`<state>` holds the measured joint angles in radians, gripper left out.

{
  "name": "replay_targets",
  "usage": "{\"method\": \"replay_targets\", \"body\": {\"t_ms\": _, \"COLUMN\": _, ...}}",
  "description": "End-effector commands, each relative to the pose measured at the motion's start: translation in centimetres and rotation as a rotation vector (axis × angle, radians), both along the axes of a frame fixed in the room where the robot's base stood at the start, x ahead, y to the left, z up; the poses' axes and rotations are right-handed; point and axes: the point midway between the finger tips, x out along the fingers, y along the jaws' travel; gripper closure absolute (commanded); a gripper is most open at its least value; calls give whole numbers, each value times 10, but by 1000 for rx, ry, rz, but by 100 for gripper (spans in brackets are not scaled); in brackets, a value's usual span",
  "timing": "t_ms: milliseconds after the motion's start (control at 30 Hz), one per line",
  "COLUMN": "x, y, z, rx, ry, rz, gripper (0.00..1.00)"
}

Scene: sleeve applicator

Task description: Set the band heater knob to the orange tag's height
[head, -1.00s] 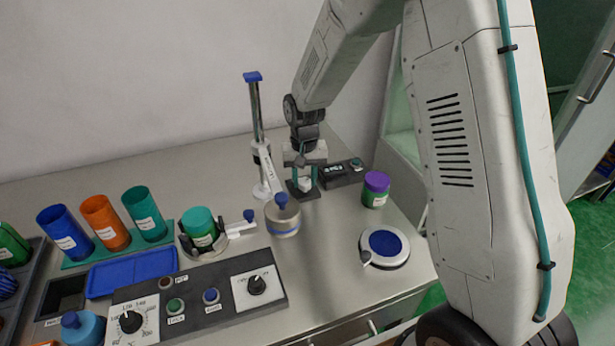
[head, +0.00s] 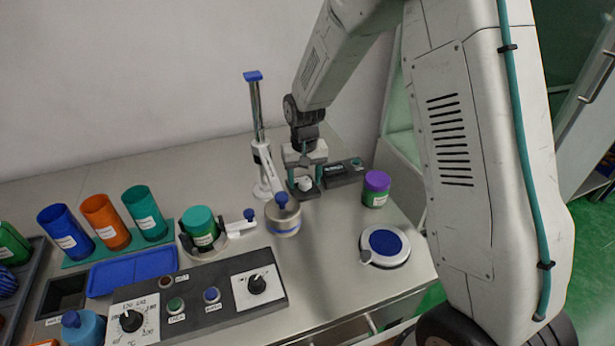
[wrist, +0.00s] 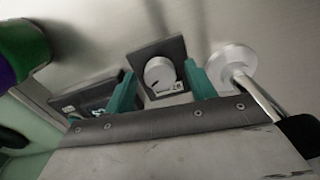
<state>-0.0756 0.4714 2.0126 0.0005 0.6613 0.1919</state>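A black knob (head: 131,320) sits on a white dial plate with printed numbers, at the left of the dark control panel. A second black knob (head: 257,284) sits on a white plate at the panel's right. I cannot tell from the print which belongs to the band heater. An orange cylinder (head: 105,222) with a white label stands at the left; the label is too small to read. My gripper (head: 304,180) is far from both knobs, at the back of the table. In the wrist view its teal fingers (wrist: 160,88) are apart, beside a white round piece (wrist: 160,73) on a dark square base.
A dark display box (head: 343,172) stands right of my gripper, and a column stand (head: 257,115) left of it. A steel pot (head: 283,217), a purple-lidded jar (head: 376,188) and a blue-topped disc (head: 385,246) stand in front. Green and blue buttons (head: 211,295) lie between the knobs.

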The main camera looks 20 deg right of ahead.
Motion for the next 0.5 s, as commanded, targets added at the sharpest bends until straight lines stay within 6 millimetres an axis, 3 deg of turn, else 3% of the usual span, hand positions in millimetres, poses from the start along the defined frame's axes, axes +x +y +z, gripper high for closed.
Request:
{"method": "replay_targets", "body": {"t_ms": 167, "x": 1, "y": 0, "z": 4, "rx": 0, "ry": -3, "rz": 0, "gripper": 44}}
{"method": "replay_targets", "body": {"t_ms": 500, "x": 1, "y": 0, "z": 58, "rx": 1, "ry": -4, "rz": 0, "gripper": 44}}
